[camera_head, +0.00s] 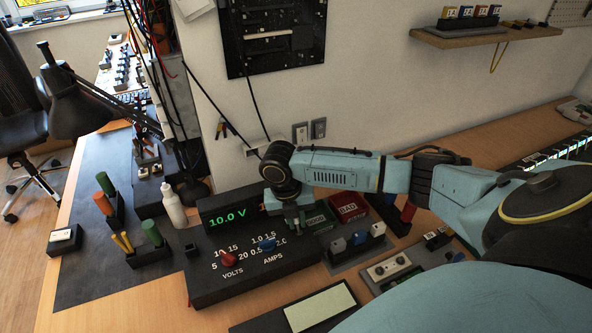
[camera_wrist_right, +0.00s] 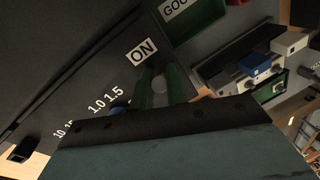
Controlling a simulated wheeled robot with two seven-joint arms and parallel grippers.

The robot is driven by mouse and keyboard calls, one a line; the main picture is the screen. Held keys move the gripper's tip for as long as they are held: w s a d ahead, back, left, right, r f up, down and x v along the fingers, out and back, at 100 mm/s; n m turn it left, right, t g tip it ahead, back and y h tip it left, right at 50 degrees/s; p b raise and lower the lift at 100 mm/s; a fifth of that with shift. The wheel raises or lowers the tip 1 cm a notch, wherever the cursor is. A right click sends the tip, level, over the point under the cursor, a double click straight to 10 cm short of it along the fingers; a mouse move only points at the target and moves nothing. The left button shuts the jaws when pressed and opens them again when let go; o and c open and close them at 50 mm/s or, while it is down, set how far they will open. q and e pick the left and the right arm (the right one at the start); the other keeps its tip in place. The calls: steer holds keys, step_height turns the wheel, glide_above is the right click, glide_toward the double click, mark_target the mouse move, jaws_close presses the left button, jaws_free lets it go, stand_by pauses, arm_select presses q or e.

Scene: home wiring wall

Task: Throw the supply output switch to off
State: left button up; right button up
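The black power supply (camera_head: 245,283) stands on the bench with a green 10.0 V readout, a red volts knob (camera_head: 228,257) and a blue amps knob (camera_head: 266,244). My right gripper (camera_head: 292,220) points down at the right part of its panel, hiding the output switch in the head view. In the right wrist view, the ON label (camera_wrist_right: 142,52) lies just beyond my right fingertips. A round grey piece, apparently the switch (camera_wrist_right: 159,85), shows between the two parted fingers; contact cannot be told. An OFF label is not visible. My left gripper is out of view.
A green bin (camera_head: 318,216) and a red BAD bin (camera_head: 348,206) stand close right of the gripper. A grey block with several coloured pieces (camera_head: 358,243) is in front of them. A white bottle (camera_head: 174,207) stands left of the supply.

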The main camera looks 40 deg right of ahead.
mark_target(302, 239)
jaws_close()
steer(key=shift+s+r+p, duration=0.15)
steer(key=shift+r+p, duration=0.05)
steer(key=shift+p, duration=0.3)
steer(key=t+p, duration=0.1)
steer(key=p, duration=0.1)
steer(key=s+t+h+p, duration=0.1)
steer(key=t+p, duration=0.2)
steer(key=p, duration=0.1)
steer(key=shift+s+a+r, duration=0.25)
steer(key=shift+r, duration=0.05)
steer(key=t+p, duration=0.1)
steer(key=t+h, duration=0.1)
steer(key=shift+s+a+f+m+t+p, duration=0.2)
steer(key=shift+s+m+t+p, duration=0.1)
steer(key=shift+s+t+p, duration=0.1)
steer(key=shift+s+f+t+h, duration=0.15)
steer(key=shift+s+t+h, duration=0.2)
steer(key=shift+t, duration=0.35)
steer(key=shift+s+a+f+t+h, duration=0.15)
steer(key=shift+t+h, duration=0.3)
steer(key=shift+t, duration=0.55)
steer(key=shift+o, duration=1.9)
jaws_free()
